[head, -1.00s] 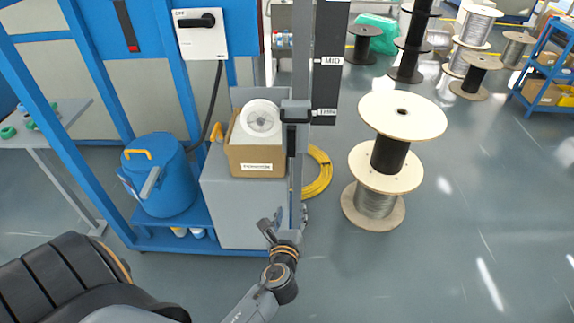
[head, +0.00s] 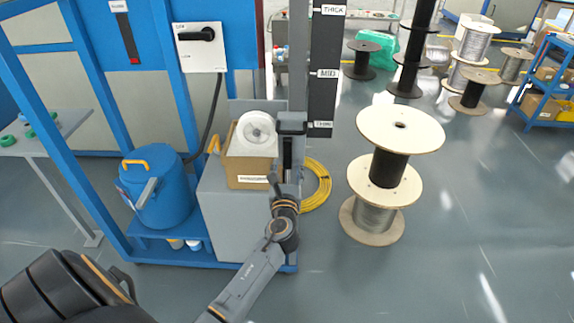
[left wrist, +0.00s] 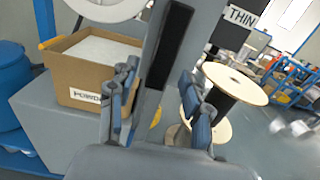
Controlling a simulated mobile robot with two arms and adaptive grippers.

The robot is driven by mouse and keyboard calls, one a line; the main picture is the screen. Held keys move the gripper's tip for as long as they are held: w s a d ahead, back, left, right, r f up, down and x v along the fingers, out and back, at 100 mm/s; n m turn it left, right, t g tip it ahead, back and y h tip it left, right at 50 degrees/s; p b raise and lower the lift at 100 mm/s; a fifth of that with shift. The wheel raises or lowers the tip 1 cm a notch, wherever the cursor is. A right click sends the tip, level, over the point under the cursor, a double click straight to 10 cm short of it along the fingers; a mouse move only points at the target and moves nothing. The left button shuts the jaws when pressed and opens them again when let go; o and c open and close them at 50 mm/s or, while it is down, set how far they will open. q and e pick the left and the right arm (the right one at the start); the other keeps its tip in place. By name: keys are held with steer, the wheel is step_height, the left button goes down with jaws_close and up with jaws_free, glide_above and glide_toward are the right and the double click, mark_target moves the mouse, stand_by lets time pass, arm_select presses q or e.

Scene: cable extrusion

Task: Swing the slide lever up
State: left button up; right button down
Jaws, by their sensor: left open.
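A grey upright post (head: 298,60) in the head view carries a dark grey slide block (head: 291,122), which I take for the slide lever. It sits low, level with the THIN label (head: 322,125) on the black scale; MID and THICK are above. My left gripper (head: 280,182) is just below this block, in front of the post. In the left wrist view, the open fingers (left wrist: 161,100) stand either side of the grey post, with a dark strip (left wrist: 166,55) between them. I cannot tell whether they touch it. My right gripper is not in view.
A cardboard box (head: 247,170) with a white spool (head: 256,132) stands on a grey cabinet (head: 228,215) left of the gripper. A blue drum (head: 165,195) is further left. Yellow cable (head: 318,188) lies behind the post.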

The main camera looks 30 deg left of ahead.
arm_select(q)
steer(key=shift+w+a, duration=0.3)
steer(key=shift+w, duration=0.25)
jaws_close()
